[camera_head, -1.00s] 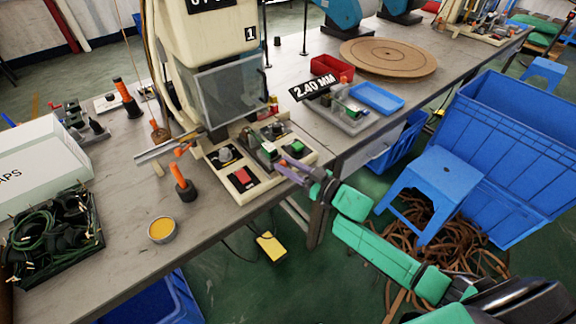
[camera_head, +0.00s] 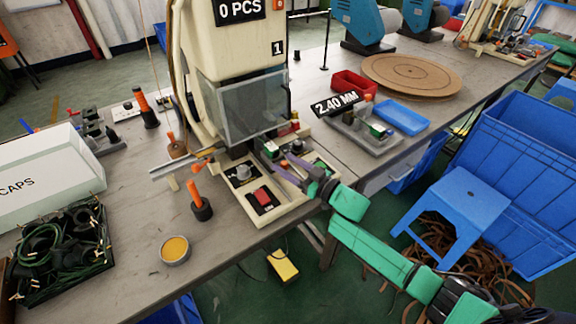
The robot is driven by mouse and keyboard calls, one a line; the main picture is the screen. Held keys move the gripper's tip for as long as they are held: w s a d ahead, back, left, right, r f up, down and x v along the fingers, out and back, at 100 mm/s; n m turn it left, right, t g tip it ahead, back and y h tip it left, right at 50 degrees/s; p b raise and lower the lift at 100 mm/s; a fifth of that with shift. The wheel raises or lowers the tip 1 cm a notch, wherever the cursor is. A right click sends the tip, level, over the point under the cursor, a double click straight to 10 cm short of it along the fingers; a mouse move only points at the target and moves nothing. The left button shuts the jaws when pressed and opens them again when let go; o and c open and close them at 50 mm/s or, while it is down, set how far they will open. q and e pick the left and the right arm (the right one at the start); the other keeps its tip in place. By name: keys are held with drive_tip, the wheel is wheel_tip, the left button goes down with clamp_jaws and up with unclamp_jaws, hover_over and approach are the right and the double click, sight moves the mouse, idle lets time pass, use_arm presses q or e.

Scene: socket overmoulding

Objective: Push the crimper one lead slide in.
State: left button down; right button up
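Crimper one (camera_head: 232,45) is the cream press with a "1" label and a "0 PCS" sign, standing on the bench. Its clear guard (camera_head: 245,105) hangs over the front. The lead slide (camera_head: 270,149), a small block with green on it, sits low at the front of the press, under the guard's lower right edge. My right gripper (camera_head: 281,168) reaches in from the lower right, its fingertips at the slide's near end and seemingly touching it. Whether its fingers are open or shut is too small to tell. My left gripper is out of view.
A control panel with a red switch (camera_head: 262,196) lies left of my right gripper. An orange-handled tool (camera_head: 198,200), a round yellow tin (camera_head: 174,249) and a black tray of leads (camera_head: 60,250) stand on the bench. A grey fixture (camera_head: 365,135) stands to the right.

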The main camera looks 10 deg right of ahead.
drive_tip(key=shift+s, duration=0.1)
drive_tip(key=v, duration=1.4)
drive_tip(key=shift+s+d, duration=0.15)
drive_tip(key=shift+s, duration=0.05)
